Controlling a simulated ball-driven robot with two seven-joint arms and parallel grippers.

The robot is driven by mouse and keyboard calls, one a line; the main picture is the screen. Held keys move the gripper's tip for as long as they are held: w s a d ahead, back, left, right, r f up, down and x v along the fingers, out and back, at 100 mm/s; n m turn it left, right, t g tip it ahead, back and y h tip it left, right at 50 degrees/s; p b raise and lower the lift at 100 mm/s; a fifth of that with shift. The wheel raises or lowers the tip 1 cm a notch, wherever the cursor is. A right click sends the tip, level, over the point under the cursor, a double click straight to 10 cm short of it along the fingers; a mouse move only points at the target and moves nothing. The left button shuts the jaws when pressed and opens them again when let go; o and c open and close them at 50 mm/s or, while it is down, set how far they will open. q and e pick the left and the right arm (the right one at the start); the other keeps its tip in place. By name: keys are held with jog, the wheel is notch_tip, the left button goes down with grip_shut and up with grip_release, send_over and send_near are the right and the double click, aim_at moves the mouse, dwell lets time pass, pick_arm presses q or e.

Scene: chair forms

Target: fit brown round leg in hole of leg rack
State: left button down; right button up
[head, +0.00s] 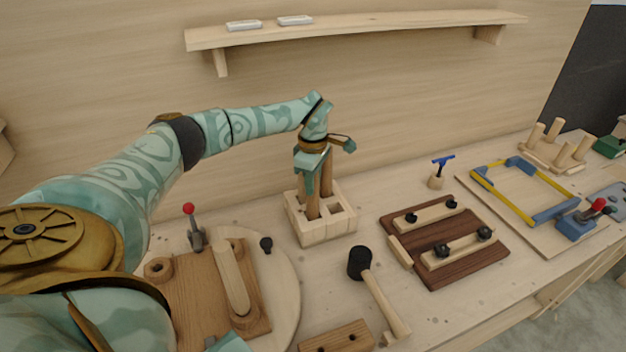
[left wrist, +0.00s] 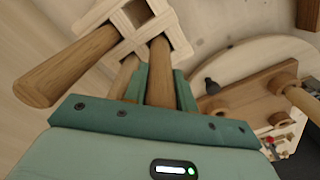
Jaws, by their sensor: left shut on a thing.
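The leg rack (head: 341,225) is a pale wooden block with square holes, standing on the bench below my left gripper. My left gripper (head: 312,180) points down over it and is shut on a brown round leg (head: 312,205). In the left wrist view this leg (left wrist: 160,75) lies between the fingers (left wrist: 160,90), its far end at the rack (left wrist: 122,22). How deep it sits in a hole is hidden. Another brown leg (left wrist: 65,68) stands at the rack on the left, and a further one (left wrist: 124,76) shows beside the left finger.
A round board with a brown wooden fixture (head: 195,295) is left of the rack. A black-headed mallet (head: 375,290) lies in front right. A dark clamp board (head: 470,262) and a yellow-blue frame (head: 515,200) lie further right. A shelf (head: 360,24) hangs behind.

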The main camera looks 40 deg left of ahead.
pick_arm(q)
jog(key=shift+f, duration=0.1)
jog(key=c, duration=1.1)
grip_release()
jog(key=shift+o, duration=0.2)
notch_tip(320, 180, up, 16)
jog(key=p, duration=0.2)
jog(key=shift+r, duration=0.2)
